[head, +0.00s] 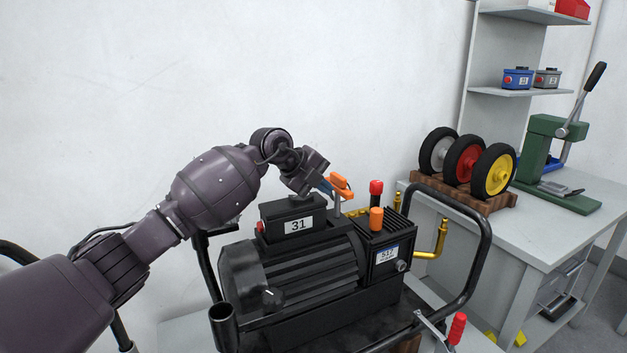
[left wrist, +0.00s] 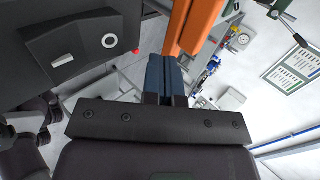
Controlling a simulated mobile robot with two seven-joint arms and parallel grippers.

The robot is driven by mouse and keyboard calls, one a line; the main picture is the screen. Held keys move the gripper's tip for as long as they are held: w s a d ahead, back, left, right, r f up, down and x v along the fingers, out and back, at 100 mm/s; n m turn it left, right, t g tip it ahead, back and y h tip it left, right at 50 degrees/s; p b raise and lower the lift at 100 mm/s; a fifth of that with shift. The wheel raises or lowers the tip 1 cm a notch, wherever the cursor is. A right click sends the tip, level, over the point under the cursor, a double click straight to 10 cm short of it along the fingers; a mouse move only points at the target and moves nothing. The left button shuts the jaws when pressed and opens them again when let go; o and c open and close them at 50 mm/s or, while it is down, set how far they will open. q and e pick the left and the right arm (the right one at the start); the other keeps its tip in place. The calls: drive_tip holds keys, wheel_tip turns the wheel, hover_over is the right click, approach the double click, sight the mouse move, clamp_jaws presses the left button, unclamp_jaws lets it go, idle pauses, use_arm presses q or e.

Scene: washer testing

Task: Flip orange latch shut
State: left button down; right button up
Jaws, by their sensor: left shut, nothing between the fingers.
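The orange latch (head: 341,186) sits on a grey post on top of the black machine (head: 300,270), between the box marked 31 and the block with the red and orange caps. My left gripper (head: 327,186) is shut and empty, with its blue fingertips right beside the latch. In the left wrist view the shut blue fingers (left wrist: 165,75) point at the orange latch (left wrist: 193,25), which runs up past the top edge. I cannot tell whether they touch. My right gripper is not in view.
A black tube frame (head: 487,235) surrounds the machine. A red-handled clamp (head: 457,328) stands at the front right. A workbench (head: 540,230) at the right holds three wheels (head: 465,160) and a green press (head: 545,150). The wall side at the left is clear.

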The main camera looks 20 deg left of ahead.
sight(337, 196)
use_arm(q)
drive_tip(key=shift+x, duration=1.55)
drive_tip(key=shift+r, duration=0.1)
